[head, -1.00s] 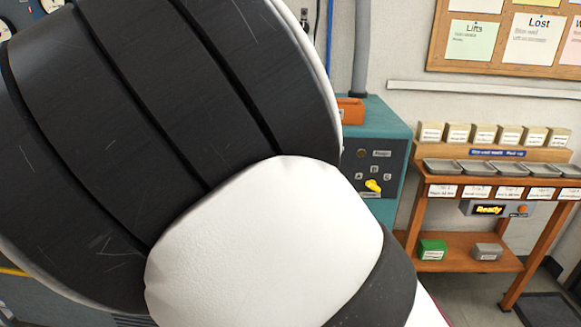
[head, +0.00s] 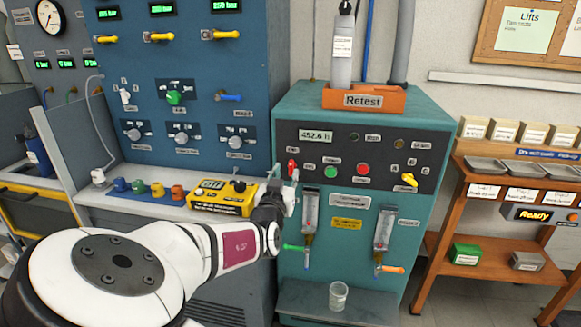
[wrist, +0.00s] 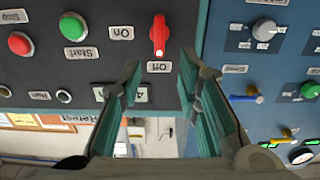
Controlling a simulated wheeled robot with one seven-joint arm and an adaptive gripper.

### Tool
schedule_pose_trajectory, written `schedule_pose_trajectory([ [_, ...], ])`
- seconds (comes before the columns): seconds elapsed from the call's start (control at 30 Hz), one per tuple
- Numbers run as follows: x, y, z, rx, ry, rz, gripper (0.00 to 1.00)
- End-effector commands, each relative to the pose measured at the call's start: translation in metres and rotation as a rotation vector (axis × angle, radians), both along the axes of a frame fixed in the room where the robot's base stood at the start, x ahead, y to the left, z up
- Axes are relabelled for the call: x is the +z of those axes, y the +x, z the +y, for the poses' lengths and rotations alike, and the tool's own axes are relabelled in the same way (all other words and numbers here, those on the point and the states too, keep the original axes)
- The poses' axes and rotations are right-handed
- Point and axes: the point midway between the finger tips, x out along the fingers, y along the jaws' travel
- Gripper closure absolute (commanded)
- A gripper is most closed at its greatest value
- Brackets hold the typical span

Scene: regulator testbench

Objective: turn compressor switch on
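The compressor switch (head: 292,168) is a small red handle at the left of the teal cabinet's dark panel. In the upside-down wrist view the red switch (wrist: 159,34) stands lengthwise, its pale-marked end toward the "Off" label (wrist: 159,67). The "On" label (wrist: 121,33) is to its left there. My gripper (wrist: 160,66) is open and empty, its teal-padded fingers apart. The switch shows just beyond the gap between the fingertips; I see no contact. In the head view my gripper (head: 285,188) is just below the switch, partly hiding the panel edge.
Green start (head: 330,171) and red stop (head: 363,169) buttons sit right of the switch. A yellow selector (head: 409,180) is farther right. Two flow tubes (head: 310,212) (head: 384,230) are below. A yellow meter (head: 221,197) lies on the left bench. A glass beaker (head: 338,296) stands on the lower shelf.

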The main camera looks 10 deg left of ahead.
Motion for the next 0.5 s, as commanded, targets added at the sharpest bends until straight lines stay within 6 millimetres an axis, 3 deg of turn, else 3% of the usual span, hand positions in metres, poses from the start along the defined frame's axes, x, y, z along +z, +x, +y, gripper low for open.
schedule_pose_trajectory([
  [0.2, -0.001, 0.040, -0.001, -0.001, 0.000, 0.000, 0.69],
  [0.5, 0.000, 0.064, 0.000, 0.000, 0.001, 0.002, 0.69],
])
